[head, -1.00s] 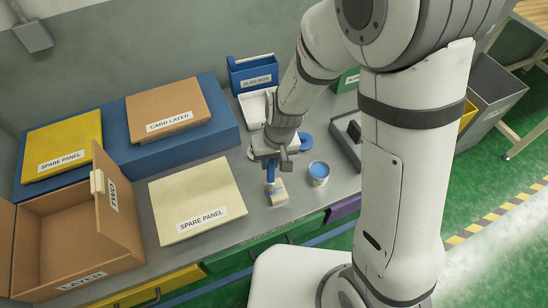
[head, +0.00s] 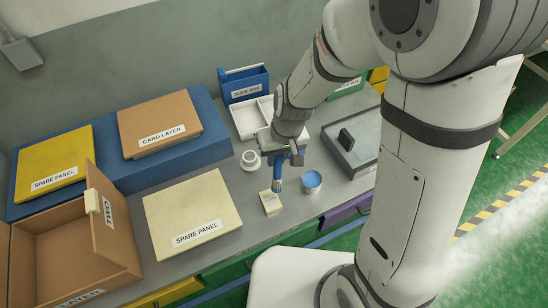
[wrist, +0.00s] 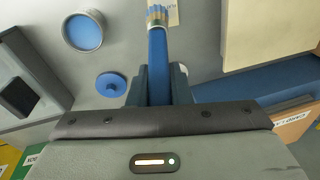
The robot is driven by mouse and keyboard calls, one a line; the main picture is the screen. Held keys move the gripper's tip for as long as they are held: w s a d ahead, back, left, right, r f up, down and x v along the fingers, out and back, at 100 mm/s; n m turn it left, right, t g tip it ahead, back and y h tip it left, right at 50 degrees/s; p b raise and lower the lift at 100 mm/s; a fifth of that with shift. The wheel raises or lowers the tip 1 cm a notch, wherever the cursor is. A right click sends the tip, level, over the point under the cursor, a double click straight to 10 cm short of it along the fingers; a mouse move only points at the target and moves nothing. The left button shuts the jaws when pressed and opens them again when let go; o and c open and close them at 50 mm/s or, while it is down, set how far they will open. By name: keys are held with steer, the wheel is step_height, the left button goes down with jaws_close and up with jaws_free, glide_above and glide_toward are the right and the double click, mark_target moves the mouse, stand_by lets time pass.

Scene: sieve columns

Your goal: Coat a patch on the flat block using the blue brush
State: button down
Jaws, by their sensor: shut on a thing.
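My gripper (head: 281,150) is shut on the handle of the blue brush (head: 277,172), which hangs bristles down. In the wrist view the blue brush (wrist: 158,52) runs up from between the jaws of my gripper (wrist: 158,88). The bristles are near the far right edge of the small cream flat block (head: 271,204); I cannot tell whether they touch it. The flat block (wrist: 174,12) is partly cut off in the wrist view. An open tin of blue paint (head: 312,181) stands right of the block. Its top also shows in the wrist view (wrist: 83,32).
A blue lid (wrist: 110,85) lies by the tin. A white round pot (head: 250,161) and white tray (head: 247,121) stand behind. A cream spare panel (head: 190,205) lies left, a grey lidded case (head: 357,150) right. The bench's front edge is close to the block.

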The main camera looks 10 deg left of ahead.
steer(key=shift+r+p, duration=0.75)
steer(key=shift+r, duration=0.65)
steer(key=shift+f, duration=0.1)
steer(key=shift+f+b, duration=0.4)
steer(key=shift+b, duration=0.2)
